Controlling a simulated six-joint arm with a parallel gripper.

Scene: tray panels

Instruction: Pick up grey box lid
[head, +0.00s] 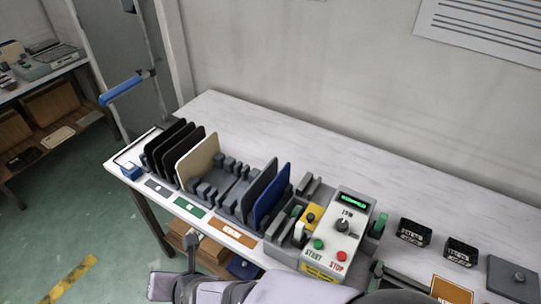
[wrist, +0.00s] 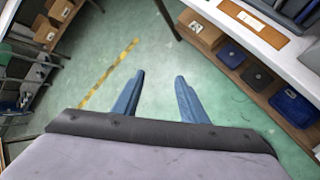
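A dark grey square lid with a small round knob on top (head: 508,284) lies at the right edge of the bench in the head view, partly cut off by the frame. It is not seen in the wrist view. My gripper (wrist: 160,75) shows two blue fingers spread apart with nothing between them, over the green floor. In the head view my arm crosses the bottom edge, with its end in front of the bench, far to the left of the lid.
A control box with buttons (head: 339,238) stands mid-bench. Left of it is a rack (head: 215,190) with upright black, cream, grey and blue panels. Two small black crates (head: 413,232) (head: 461,251) sit near the lid. The back of the bench (head: 300,145) is clear.

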